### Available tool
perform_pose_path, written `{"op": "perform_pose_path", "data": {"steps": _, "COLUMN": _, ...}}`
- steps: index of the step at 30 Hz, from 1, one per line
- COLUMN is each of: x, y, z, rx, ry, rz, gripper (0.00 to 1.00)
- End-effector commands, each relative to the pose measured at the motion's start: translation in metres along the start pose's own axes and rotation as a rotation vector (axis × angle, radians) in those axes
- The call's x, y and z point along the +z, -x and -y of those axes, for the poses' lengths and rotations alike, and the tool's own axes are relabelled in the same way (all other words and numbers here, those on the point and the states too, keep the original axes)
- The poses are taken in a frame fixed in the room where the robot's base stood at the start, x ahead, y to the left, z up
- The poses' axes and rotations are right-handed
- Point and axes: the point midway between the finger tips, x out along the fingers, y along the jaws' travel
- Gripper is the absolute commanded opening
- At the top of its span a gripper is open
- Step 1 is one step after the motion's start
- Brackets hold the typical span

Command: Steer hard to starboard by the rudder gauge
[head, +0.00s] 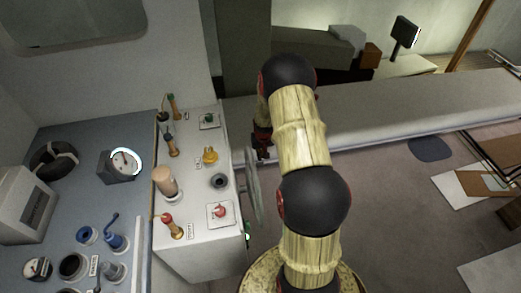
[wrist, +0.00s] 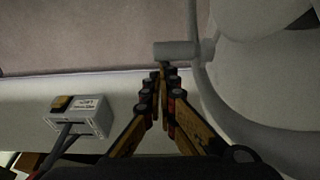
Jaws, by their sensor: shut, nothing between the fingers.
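A grey steering wheel (head: 254,186) is mounted upright on the right side of the white console and shows nearly edge-on. In the wrist view its curved rim (wrist: 207,95) runs down the right, with a short cylindrical grip (wrist: 178,50) sticking out to the left. My gripper (wrist: 162,72) is shut and empty, its tips just below that grip; I cannot tell if they touch. In the head view my gripper (head: 262,146) is at the wheel's upper end, partly behind my arm. A round lit gauge (head: 125,161) with a red needle stands on the blue-grey counter; its marks are too small to read.
The white console top (head: 190,250) carries several levers, knobs and a red button (head: 219,211). A long pale bench (head: 400,118) runs behind. Boards lie on the floor at right.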

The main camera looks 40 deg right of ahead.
Motion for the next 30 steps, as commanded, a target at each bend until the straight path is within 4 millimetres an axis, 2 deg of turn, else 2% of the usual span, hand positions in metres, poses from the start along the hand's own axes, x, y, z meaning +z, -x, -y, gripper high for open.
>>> {"op": "perform_pose_path", "data": {"steps": 11, "x": 0.001, "y": -0.002, "z": 0.000, "rx": 0.000, "ry": 0.000, "rz": 0.000, "gripper": 0.00}}
{"op": "perform_pose_path", "data": {"steps": 21, "x": 0.004, "y": -0.029, "z": 0.000, "rx": 0.000, "ry": 0.000, "rz": 0.001, "gripper": 0.00}}
{"op": "perform_pose_path", "data": {"steps": 30, "x": 0.004, "y": -0.028, "z": 0.000, "rx": 0.000, "ry": 0.000, "rz": 0.000, "gripper": 0.00}}
